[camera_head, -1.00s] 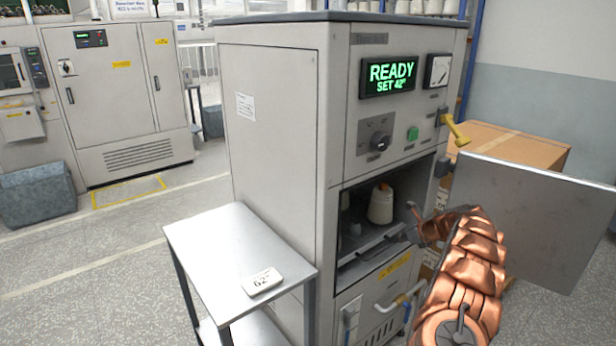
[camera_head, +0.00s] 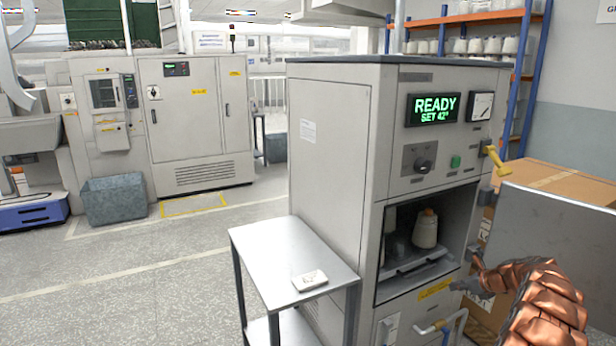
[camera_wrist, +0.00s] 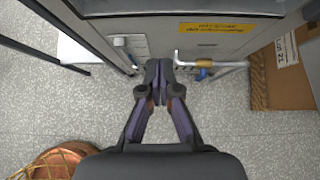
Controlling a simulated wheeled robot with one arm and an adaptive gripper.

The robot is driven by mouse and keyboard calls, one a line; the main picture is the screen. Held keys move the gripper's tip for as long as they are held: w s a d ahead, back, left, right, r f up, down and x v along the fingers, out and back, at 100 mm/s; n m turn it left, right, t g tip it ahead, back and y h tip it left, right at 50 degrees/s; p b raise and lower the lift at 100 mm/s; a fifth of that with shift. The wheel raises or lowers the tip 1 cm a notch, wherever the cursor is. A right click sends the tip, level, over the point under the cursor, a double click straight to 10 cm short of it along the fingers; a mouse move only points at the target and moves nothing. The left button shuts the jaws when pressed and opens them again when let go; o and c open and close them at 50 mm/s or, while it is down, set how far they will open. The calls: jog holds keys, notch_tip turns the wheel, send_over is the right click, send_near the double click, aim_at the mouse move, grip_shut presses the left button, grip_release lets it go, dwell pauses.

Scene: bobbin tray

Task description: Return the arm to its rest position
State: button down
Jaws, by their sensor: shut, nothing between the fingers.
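My gripper (camera_wrist: 160,88) is shut and empty in the wrist view, pointing at the lower front of the grey machine. In the head view my gripper (camera_head: 470,273) is at the right, in front of the machine's open chamber, partly hidden by my copper-coloured arm (camera_head: 543,300). The machine (camera_head: 330,160) shows "READY SET 42°" on its display (camera_head: 433,109). Its metal door (camera_head: 550,235) stands open to the right. A cream bobbin (camera_head: 425,230) stands upright inside the chamber on a dark tray (camera_head: 425,264).
A metal side table (camera_head: 285,250) stands left of the machine with a small white device (camera_head: 309,281) on it. A cardboard box (camera_head: 560,180) is behind the open door. A pipe handle (camera_wrist: 205,64) juts from the machine's lower front. The floor (camera_head: 150,290) at left is clear.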

jog(key=s+a+r+n+g+y, duration=0.1)
jog(key=s+a+r+n, duration=0.3)
jog(key=a, duration=0.5)
jog(key=s+a+r+n+g+y, duration=0.1)
jog(key=a+r+n+g, duration=0.1)
jog(key=a+r+n, duration=0.5)
jog(key=s+a+r+n+g, duration=0.2)
jog(key=s+a+r+n, duration=0.1)
jog(key=s+a, duration=0.45)
jog(key=s+a+r+n+g, duration=0.1)
jog(key=s+a+r+n, duration=0.15)
jog(key=s+a, duration=0.5)
jog(key=s+a+r+n+g+h, duration=0.1)
jog(key=s+a+n, duration=0.15)
jog(key=s, duration=0.65)
jog(key=s+a+r+n+g+h, duration=0.15)
jog(key=s+n, duration=0.25)
jog(key=s, duration=0.5)
jog(key=s+d+f+n+g+h, duration=0.1)
jog(key=s+d+n+h, duration=0.1)
jog(key=s, duration=0.8)
jog(key=s+d+f+n+g+h, duration=0.1)
jog(key=s+n, duration=0.4)
jog(key=s, duration=0.6)
jog(key=shift+s+d+f+h, duration=0.2)
jog(key=shift+d+f+h, duration=0.4)
jog(key=shift+d, duration=0.8)
jog(key=shift+f, duration=0.2)
